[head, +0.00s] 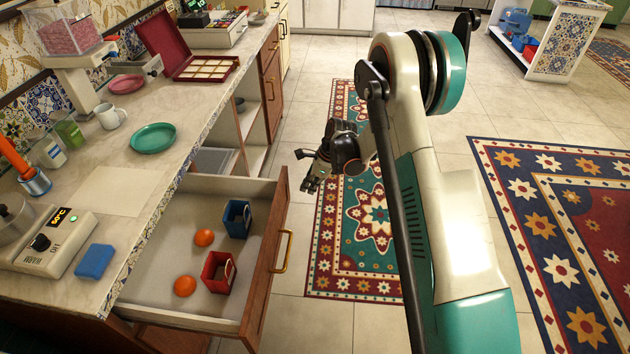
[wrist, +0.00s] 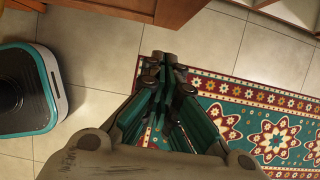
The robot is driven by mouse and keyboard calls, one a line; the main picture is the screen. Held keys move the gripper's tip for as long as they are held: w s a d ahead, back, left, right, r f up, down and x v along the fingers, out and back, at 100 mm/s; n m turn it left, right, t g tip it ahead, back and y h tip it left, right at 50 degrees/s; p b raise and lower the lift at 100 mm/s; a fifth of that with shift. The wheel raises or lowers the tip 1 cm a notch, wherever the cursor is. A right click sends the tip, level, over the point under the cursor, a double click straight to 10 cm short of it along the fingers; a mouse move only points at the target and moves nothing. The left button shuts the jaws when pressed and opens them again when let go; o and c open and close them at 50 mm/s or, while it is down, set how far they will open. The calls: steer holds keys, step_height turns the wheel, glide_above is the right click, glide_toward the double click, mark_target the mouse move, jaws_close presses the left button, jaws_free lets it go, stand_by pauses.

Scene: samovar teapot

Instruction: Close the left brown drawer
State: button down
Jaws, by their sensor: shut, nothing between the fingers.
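The brown drawer (head: 268,292) stands pulled out from the counter in the head view, with a brass handle (head: 284,251) on its front. Inside it lie a blue box (head: 237,219), a red box (head: 218,272) and two orange fruits (head: 204,238). My gripper (head: 311,186) is in the air over the rug, beyond the drawer's far right corner and apart from it. In the wrist view my gripper (wrist: 168,62) has its fingers together with nothing between them. A brown wooden front (wrist: 150,8) shows at the top of that view.
The counter (head: 120,190) holds a green plate (head: 153,138), a white mug (head: 110,116), a blue sponge (head: 95,261) and a wooden box (head: 206,68). Open shelves (head: 251,124) lie past the drawer.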

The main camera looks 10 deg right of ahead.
steer(key=shift+w+a+r+b, duration=0.1)
steer(key=shift+w+a+b, duration=0.2)
steer(key=shift+a, duration=0.65)
steer(key=shift+w+a+r+b, duration=0.1)
steer(key=shift+w+a+b, duration=0.15)
steer(key=shift+a, duration=0.65)
